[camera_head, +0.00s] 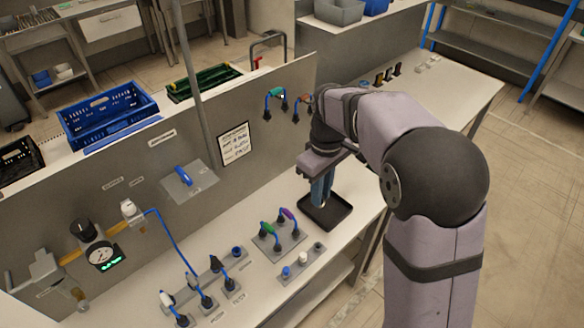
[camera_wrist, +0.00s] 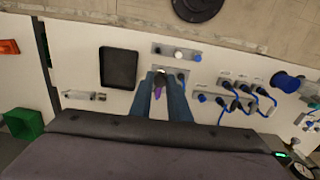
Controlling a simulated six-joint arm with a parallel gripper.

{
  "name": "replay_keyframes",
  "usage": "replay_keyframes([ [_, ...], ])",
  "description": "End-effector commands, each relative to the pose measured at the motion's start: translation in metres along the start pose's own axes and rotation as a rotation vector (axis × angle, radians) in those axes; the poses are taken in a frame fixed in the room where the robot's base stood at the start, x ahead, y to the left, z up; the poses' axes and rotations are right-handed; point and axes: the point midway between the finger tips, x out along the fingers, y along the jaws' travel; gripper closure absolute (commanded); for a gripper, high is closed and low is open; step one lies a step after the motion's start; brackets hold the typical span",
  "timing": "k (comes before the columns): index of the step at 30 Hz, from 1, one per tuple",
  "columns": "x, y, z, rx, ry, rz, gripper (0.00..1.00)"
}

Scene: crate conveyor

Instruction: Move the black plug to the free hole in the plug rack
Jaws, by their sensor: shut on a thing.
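My gripper (camera_wrist: 163,76) is shut, its two blue fingers (camera_head: 321,190) pointing down, held above the bench beside the black tray. A small dark piece shows between the fingertips in the wrist view, apparently the black plug; its outline is unclear, and the head view hides it. The plug rack (camera_head: 293,267) is a small grey bar near the bench's front edge. It holds a blue plug (camera_head: 287,272) and a white plug (camera_head: 303,259). Its free hole (camera_head: 319,247) is at the end nearest the tray. The rack (camera_wrist: 168,50) lies just past the fingertips in the wrist view.
The black tray (camera_head: 345,217) lies on the bench. A grey socket block (camera_head: 264,243) with green and purple jumper cables stands behind the rack. A longer strip (camera_head: 219,268) with black plugs on blue cables is at left. An upright grey panel (camera_head: 225,172) backs the bench.

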Motion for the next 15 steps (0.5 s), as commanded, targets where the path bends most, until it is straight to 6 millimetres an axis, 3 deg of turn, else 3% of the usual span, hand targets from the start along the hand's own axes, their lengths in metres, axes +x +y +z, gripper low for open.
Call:
replay_keyframes([
  [3,0.024,-0.001,0.022,-0.022,-0.005,-0.004,1.00],
  [9,0.074,-0.014,0.040,-0.152,-0.006,-0.005,1.00],
  [12,0.093,-0.013,0.039,-0.240,-0.004,-0.004,1.00],
  [15,0.098,-0.005,0.027,-0.308,0.000,0.000,1.00],
])
